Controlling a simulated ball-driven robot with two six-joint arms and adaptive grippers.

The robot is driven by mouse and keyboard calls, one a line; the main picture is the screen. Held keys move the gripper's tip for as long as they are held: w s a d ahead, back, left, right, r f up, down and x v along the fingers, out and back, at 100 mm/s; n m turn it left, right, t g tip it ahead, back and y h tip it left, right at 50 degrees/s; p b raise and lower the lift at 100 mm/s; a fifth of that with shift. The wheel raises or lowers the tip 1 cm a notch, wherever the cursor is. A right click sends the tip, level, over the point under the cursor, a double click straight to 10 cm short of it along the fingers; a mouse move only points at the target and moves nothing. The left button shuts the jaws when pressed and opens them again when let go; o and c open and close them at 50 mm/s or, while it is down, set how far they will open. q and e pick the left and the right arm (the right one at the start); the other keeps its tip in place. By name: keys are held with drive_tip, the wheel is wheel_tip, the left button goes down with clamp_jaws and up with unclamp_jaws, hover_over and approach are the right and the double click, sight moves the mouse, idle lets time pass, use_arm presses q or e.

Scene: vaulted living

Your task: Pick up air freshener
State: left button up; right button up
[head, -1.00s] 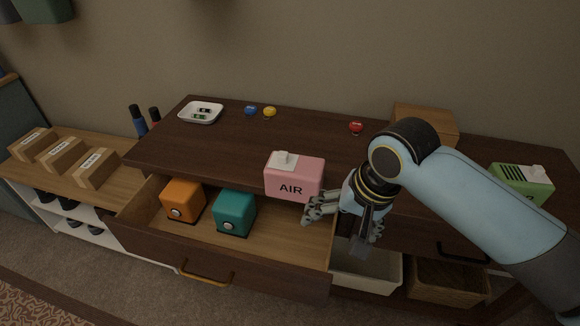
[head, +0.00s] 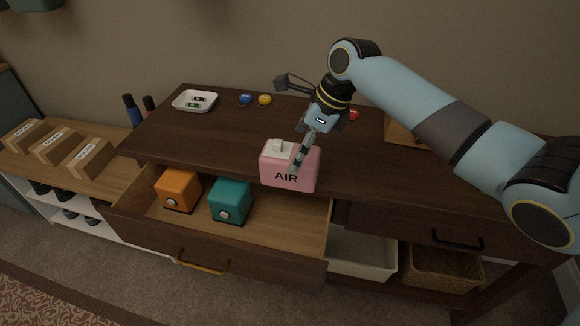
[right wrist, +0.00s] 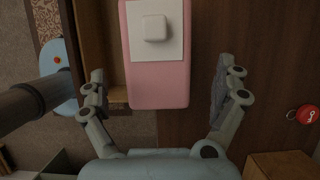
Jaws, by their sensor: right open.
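The air freshener (head: 289,168) is a pink box marked AIR with a white button on top. It stands at the front edge of the dark dresser top, above the open drawer. It also shows in the right wrist view (right wrist: 158,82), at the top centre. My right gripper (head: 288,123) is open and empty above and behind it, with one finger overlapping its right side in the head view. In the right wrist view my right gripper (right wrist: 161,85) has its fingers spread to either side of the box, with gaps to both. My left gripper is not in view.
The open drawer (head: 262,225) holds an orange box (head: 179,188) and a teal box (head: 230,201). A white dish (head: 195,101), blue (head: 245,99) and yellow (head: 264,100) items, and a red item (right wrist: 306,114) lie on the dresser. A cardboard box (head: 400,132) is partly behind my arm.

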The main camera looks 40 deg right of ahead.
sight(273, 173)
drive_tip(key=x, duration=0.6)
drive_tip(key=shift+a+b, duration=0.15)
drive_tip(key=shift+b, duration=0.25)
drive_tip(key=shift+s, duration=0.1)
drive_tip(key=shift+c, duration=0.4)
drive_tip(key=c, duration=1.2)
